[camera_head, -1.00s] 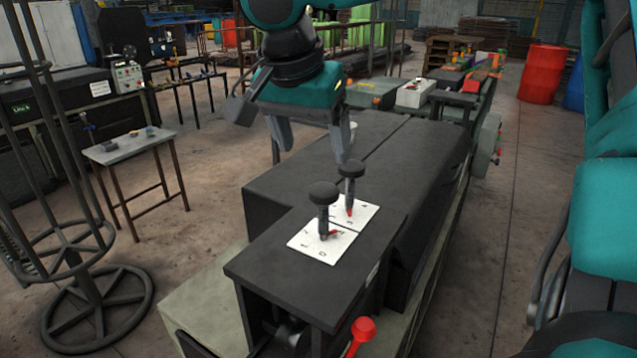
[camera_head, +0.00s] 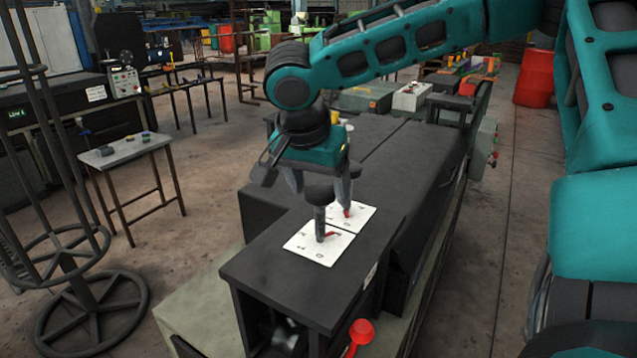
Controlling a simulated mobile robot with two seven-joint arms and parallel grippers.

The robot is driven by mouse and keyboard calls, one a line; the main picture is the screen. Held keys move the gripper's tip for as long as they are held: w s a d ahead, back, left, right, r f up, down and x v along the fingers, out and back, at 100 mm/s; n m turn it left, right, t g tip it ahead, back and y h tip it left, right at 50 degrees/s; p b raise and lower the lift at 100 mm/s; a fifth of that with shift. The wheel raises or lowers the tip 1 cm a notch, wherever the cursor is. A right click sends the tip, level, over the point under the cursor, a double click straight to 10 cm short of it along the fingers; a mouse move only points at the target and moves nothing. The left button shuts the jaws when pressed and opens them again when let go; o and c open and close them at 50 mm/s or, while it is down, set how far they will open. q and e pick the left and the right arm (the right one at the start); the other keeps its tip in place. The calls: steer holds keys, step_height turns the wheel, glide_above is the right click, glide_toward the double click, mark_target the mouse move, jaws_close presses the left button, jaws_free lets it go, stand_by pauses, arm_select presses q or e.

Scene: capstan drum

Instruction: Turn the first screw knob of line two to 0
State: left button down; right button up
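Two upright black screw knobs stand on white dial plates on a dark machine top (camera_head: 278,272). The near knob (camera_head: 320,194) has a mushroom head and a red pointer angled to the right on its near plate (camera_head: 308,250). The far knob's red base (camera_head: 347,213) shows on the far plate (camera_head: 364,216); its head is hidden behind my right gripper. My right gripper (camera_head: 318,188) points down with its fingers apart, just behind or over the near knob's head. It holds nothing that I can see. The dial marks are too small to read. My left gripper is not in view.
A red ball-ended lever (camera_head: 361,331) sticks up at the machine's near edge. A small table (camera_head: 122,152) and a dark frame stand (camera_head: 95,310) are on the left. A machine labelled Line 1 (camera_head: 17,114) stands further left. Floor at the right is open.

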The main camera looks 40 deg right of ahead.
steer(key=c, duration=0.8)
steer(key=shift+c, duration=0.2)
